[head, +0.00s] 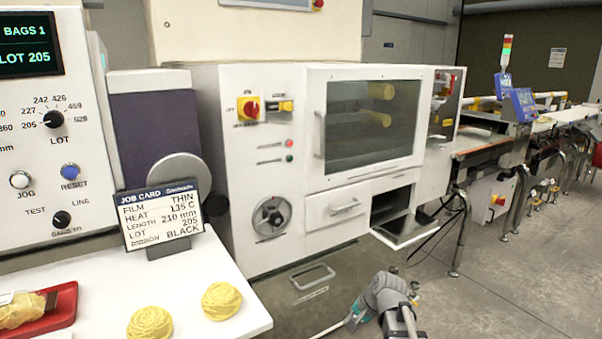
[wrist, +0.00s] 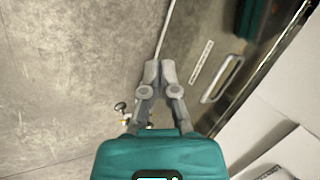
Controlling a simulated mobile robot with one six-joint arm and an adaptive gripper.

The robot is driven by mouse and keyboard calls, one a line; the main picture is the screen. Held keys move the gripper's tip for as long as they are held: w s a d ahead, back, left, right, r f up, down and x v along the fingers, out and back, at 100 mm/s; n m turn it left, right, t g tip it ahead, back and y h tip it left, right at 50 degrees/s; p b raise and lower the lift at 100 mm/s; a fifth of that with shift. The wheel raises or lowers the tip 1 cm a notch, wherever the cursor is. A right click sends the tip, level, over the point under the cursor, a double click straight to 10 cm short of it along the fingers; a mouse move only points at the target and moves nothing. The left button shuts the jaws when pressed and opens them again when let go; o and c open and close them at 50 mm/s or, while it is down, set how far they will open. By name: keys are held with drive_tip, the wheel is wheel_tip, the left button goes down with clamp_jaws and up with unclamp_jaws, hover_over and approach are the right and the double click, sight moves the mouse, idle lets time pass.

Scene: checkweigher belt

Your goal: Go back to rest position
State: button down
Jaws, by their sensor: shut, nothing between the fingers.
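My gripper (wrist: 159,72) shows in the wrist view with its two grey fingers together at the tips and nothing held between them. Its teal body fills the bottom of that view. In the head view my grey arm is low at the bottom, right of centre, over the floor, with a small bit of teal showing; the fingertips cannot be made out there. The gripper is apart from the white machine (head: 240,190), in front of its lower base. A thin pale line runs beyond the fingertips in the wrist view; I cannot tell what it is.
The white counter (head: 225,285) at lower left carries a job card (head: 160,215), two yellow nests (head: 222,300) and a red tray (head: 66,306). The machine's open chute (head: 408,228) juts out above my arm. A bar handle (wrist: 222,80) is right of the fingers.

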drive_tip(key=s+d+f+n+g+h, duration=0.25)
drive_tip(key=s+n+h, duration=0.35)
drive_tip(key=s, duration=0.7)
wheel_tip(320, 180, up, 28)
drive_tip(key=y+p, duration=0.1)
drive_tip(key=p, duration=2.6)
drive_tip(key=shift+d+n+p, duration=0.3)
drive_tip(key=shift+n+p, duration=0.05)
drive_tip(key=shift+n, duration=0.05)
drive_tip(key=shift+f+g, duration=0.15)
drive_tip(key=shift+g, duration=0.1)
